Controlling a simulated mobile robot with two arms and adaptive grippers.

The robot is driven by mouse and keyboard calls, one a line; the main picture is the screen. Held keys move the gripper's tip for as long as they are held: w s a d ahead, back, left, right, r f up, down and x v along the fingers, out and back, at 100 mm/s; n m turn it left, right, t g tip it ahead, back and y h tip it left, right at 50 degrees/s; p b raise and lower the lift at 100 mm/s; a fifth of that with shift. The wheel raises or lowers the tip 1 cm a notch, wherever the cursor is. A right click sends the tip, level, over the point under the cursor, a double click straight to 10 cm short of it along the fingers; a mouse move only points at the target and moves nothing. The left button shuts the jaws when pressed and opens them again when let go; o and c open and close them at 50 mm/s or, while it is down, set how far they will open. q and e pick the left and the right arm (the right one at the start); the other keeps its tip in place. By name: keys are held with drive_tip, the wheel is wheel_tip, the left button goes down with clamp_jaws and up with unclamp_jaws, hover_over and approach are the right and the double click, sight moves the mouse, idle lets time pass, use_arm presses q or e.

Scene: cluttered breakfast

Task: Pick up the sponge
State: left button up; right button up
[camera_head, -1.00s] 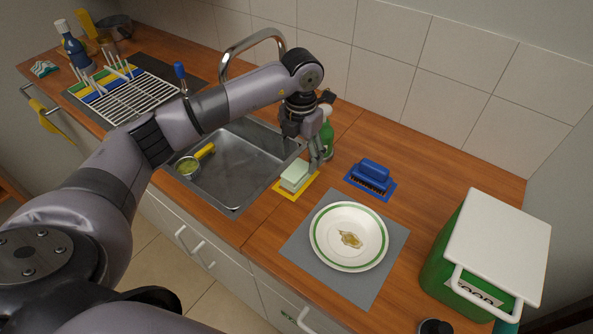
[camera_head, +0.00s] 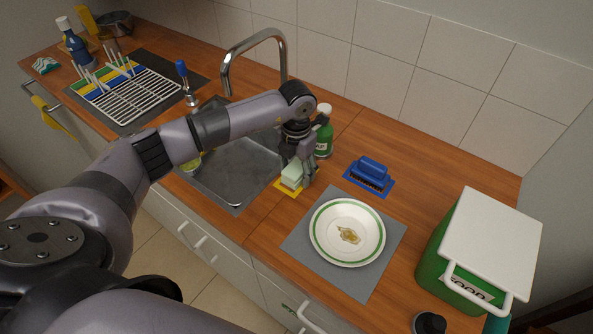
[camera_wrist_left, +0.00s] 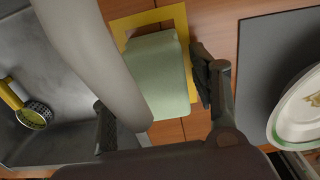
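The sponge (camera_head: 291,178) is a pale green block on a yellow mat (camera_head: 281,188), between the sink and the plate. My left gripper (camera_head: 303,176) is down at the sponge and partly covers it in the head view. In the left wrist view the green sponge (camera_wrist_left: 170,85) lies between the fingers of my left gripper (camera_wrist_left: 155,105). The fingers are apart, and a small gap shows at the right finger. A grey curved shape in front hides the sponge's left side, so contact there cannot be seen. My right gripper is not in view.
The sink (camera_head: 240,180) is left of the sponge, with a faucet (camera_head: 255,40) behind. A green bottle (camera_head: 324,135) stands close behind the gripper. A blue brush (camera_head: 369,173) and a plate with a stain (camera_head: 347,232) are to the right. A green bin (camera_head: 455,240) stands further right.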

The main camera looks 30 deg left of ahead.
sight(297, 166)
use_arm(q)
drive_tip(key=c, duration=0.7)
drive_tip(key=shift+c, duration=0.2)
drive_tip(key=shift+r+b, duration=0.3)
drive_tip(key=shift+r, duration=0.2)
wheel_tip(297, 166, up, 2)
drive_tip(key=shift+w+r+b, duration=0.1)
drive_tip(key=shift+r+b, duration=0.1)
drive_tip(key=shift+b, duration=0.4)
drive_tip(key=s+b, duration=0.1)
drive_tip(key=s, duration=0.4)
drive_tip(key=s+a+b, duration=0.1)
drive_tip(key=s+b, duration=0.1)
drive_tip(key=s, duration=0.4)
drive_tip(key=s+a+b, duration=0.1)
drive_tip(key=s, duration=0.5)
drive_tip(key=shift+a+b, duration=0.25)
drive_tip(key=shift+b, duration=0.1)
drive_tip(key=shift+s, duration=0.55)
